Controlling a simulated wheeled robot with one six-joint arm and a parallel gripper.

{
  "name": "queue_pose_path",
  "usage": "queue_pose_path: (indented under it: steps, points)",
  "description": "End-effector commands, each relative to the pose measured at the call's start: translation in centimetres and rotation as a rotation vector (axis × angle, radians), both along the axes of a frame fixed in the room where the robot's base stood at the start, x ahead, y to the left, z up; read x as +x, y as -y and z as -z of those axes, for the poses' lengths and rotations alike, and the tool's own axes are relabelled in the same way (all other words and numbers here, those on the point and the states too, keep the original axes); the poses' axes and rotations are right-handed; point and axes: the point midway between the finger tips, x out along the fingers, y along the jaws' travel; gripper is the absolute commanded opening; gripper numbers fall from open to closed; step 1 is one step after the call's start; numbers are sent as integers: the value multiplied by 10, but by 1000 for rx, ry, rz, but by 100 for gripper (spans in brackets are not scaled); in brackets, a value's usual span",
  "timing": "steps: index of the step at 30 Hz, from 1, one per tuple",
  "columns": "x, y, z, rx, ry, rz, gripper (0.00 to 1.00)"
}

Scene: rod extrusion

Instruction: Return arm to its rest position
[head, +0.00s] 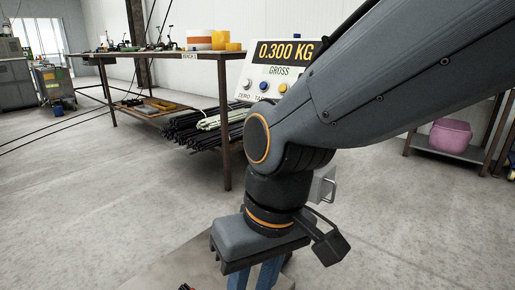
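My arm comes in from the upper right and bends down at a joint with an orange ring. My gripper (255,279) hangs below the wrist, pointing down, near the bottom edge of the head view. Its two blue fingers show a gap between them, but their tips are cut off by the frame edge. I cannot tell whether it holds anything. A dark box-shaped part sticks out at the right of the wrist. A grey flat surface (160,272) lies below and left of the gripper, with a small dark thing (186,287) at the bottom edge.
A scale display (285,52) reads 0.300 KG GROSS, partly behind my arm. A workbench (160,54) stands at the back left, with dark rods (200,128) on its lower shelf. A pink tub (450,136) sits on a shelf at right.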

Motion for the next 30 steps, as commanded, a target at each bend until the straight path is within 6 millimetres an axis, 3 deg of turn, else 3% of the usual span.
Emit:
queue_pose_path:
  steps: [26, 30]
  points:
    - [0, 0, 0, 0, 0, 0, 29]
    - [2, 6, -13, -7, 1, 23, 29]
